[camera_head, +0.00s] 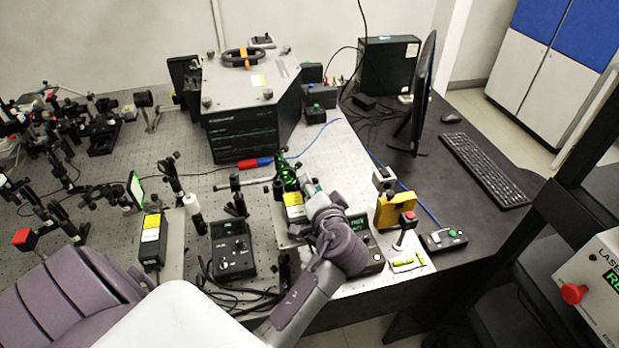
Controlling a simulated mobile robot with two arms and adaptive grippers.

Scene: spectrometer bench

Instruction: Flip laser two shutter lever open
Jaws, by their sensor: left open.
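My left arm reaches in from the lower left, and its purple wrist bends up over the bench. My left gripper (308,188) is open at the front of a laser box with a yellow label (294,207). The gripper and wrist cover part of this box. A green-lit optical part (286,174) stands just beyond the fingers. I cannot make out the shutter lever or its position; it may be hidden by the gripper. Another laser box with a yellow label (151,238) stands further left. My right gripper is not in view.
A black controller (232,250) with loose cables stands left of my wrist. A large spectrometer (240,130) stands behind. Right are a yellow mount (394,208), a button box (443,241), a monitor (424,95) and a keyboard (486,168). Optics crowd the left.

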